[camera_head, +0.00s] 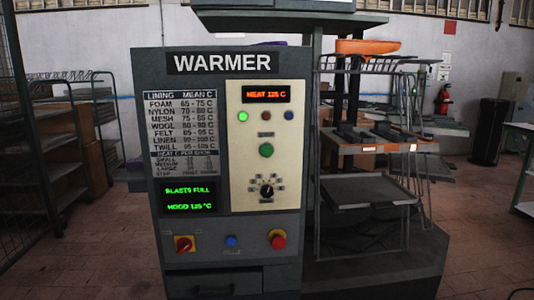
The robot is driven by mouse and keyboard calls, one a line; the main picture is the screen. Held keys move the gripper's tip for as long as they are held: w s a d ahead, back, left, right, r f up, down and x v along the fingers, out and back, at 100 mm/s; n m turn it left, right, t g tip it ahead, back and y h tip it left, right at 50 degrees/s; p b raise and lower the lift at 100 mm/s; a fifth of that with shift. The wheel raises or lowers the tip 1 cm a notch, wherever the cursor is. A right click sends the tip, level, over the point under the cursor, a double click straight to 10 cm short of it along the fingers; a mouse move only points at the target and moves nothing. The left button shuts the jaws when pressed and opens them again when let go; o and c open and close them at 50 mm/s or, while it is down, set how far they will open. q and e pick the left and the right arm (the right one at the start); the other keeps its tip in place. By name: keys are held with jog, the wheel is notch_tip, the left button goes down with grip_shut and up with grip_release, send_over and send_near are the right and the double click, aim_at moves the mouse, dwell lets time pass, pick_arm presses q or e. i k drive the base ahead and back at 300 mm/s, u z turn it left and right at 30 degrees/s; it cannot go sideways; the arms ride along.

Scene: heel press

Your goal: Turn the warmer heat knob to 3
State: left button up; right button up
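The warmer (240,68) is a dark grey cabinet straight ahead with a cream control panel (247,150). The heat knob (267,191) is a small black dial low on that panel, ringed by small dark number labels. It has a light pointer mark, but the labels are too small to read, so I cannot tell its setting. An orange display (266,94) at the panel's top appears to read HEAT 125 C. Neither of my grippers is in view.
Above the knob are a green button (266,150) and small lamps. Below are a red-yellow rotary switch (184,244), a blue button (232,240) and a red stop button (277,240). A rack with trays (366,191) stands close on the right. Nothing blocks the panel's front.

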aim_at(266, 191)
jog(key=u, duration=0.55)
jog(key=k, duration=0.65)
jog(key=u, duration=0.65)
jog(key=i, duration=1.15)
jog(key=z, duration=0.55)
